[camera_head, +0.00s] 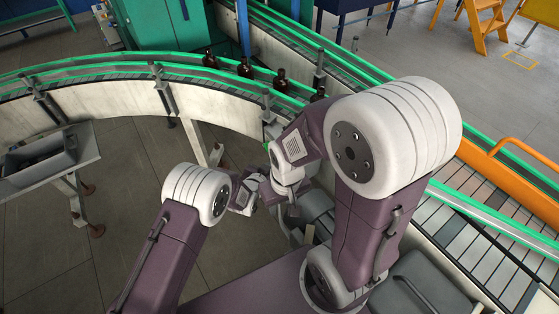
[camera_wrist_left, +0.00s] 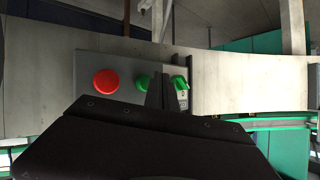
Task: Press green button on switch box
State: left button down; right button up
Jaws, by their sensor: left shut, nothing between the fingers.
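In the left wrist view a grey switch box (camera_wrist_left: 88,66) is mounted on the pale conveyor side wall. It carries a red button (camera_wrist_left: 106,81) at left, a green button (camera_wrist_left: 142,82) in the middle and a green knob (camera_wrist_left: 178,84) at right. My left gripper (camera_wrist_left: 166,82) is shut and empty in front of the box, its fingertips between the green button and the knob in the picture. Whether they touch the box I cannot tell. In the head view my right gripper (camera_head: 288,207) hangs below its wrist, its fingers too small to read. The switch box does not show there.
A curved conveyor with green rails (camera_head: 120,68) runs across the back, with several amber bottles (camera_head: 245,68) on it. A grey metal stand (camera_head: 45,155) is at left. An orange rail (camera_head: 520,165) edges the roller conveyor (camera_head: 470,235) at right. Open floor (camera_head: 130,220) lies at left.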

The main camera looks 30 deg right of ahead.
dwell(0.9)
pick_arm(q)
jog(key=shift+d+b, duration=0.35)
jog(key=shift+d, duration=0.05)
jog(key=shift+w+d+b, duration=0.15)
jog(key=shift+d+b, duration=0.2)
jog(key=shift+d, duration=0.15)
dwell(0.5)
jog(key=shift+a, duration=0.9)
jog(key=shift+s+a+p, duration=0.25)
jog(key=shift+a+p, duration=0.15)
jog(key=shift+a, duration=0.85)
jog(key=shift+s+a+p, duration=0.25)
jog(key=shift+a+p, duration=0.1)
jog(key=shift+a, duration=0.9)
